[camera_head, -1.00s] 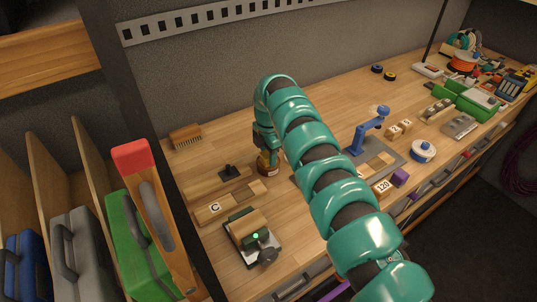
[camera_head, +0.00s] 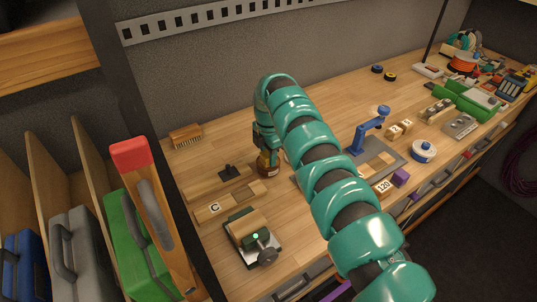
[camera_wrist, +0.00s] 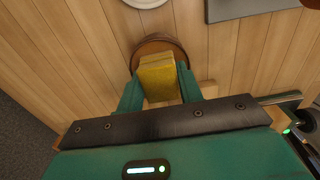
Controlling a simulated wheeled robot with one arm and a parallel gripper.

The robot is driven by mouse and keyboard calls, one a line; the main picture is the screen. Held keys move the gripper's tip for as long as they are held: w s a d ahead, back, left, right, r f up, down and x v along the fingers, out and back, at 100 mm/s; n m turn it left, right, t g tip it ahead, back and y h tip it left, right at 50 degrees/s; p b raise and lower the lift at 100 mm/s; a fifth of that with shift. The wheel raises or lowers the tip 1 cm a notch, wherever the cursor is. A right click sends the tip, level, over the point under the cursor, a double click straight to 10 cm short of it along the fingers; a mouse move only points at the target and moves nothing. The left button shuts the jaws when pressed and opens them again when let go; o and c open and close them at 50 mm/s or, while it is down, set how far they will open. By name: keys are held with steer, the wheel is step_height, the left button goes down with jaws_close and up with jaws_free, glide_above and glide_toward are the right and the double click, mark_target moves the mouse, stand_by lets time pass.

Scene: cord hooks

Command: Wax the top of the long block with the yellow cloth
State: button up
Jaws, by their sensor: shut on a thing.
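My gripper (camera_wrist: 160,88) is shut on a folded yellow cloth (camera_wrist: 159,76), which sits between its two teal fingers. The cloth is over a round brown-rimmed container (camera_wrist: 150,42); I cannot tell whether it touches the contents. In the head view, my gripper (camera_head: 267,148) points down at this amber container (camera_head: 267,169), and the cloth is hard to make out there. A long wooden block marked C (camera_head: 228,203) lies to the left of the container, with lighter and darker sections on top. My gripper is apart from it.
A dark knobbed piece (camera_head: 230,172) lies behind the C block. A green-and-wood device (camera_head: 247,230) stands in front of it. A brush (camera_head: 186,136) lies at the back left. A blue clamp-like tool (camera_head: 368,130) stands on a grey plate right of my arm. The bench behind my gripper is clear.

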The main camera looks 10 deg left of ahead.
mark_target(268, 153)
steer(key=shift+s+f, duration=0.1)
steer(key=shift+f, duration=0.05)
stand_by(0.3)
steer(key=shift+r, duration=2.05)
steer(key=shift+r+p, duration=0.5)
steer(key=shift+r, duration=1.05)
steer(key=m, duration=0.4)
steer(key=shift+w+d+m, duration=0.15)
steer(key=shift+w+m, duration=0.1)
steer(key=shift+m, duration=0.05)
steer(key=shift+w+d+m, duration=0.25)
steer(key=shift+d+m, duration=0.15)
steer(key=shift+m, duration=0.6)
steer(key=shift+w+d+m, duration=0.45)
steer(key=shift+d+m, duration=0.4)
steer(key=shift+d, duration=0.05)
steer(key=shift+w+d+m, duration=0.4)
steer(key=shift+d+m, duration=0.45)
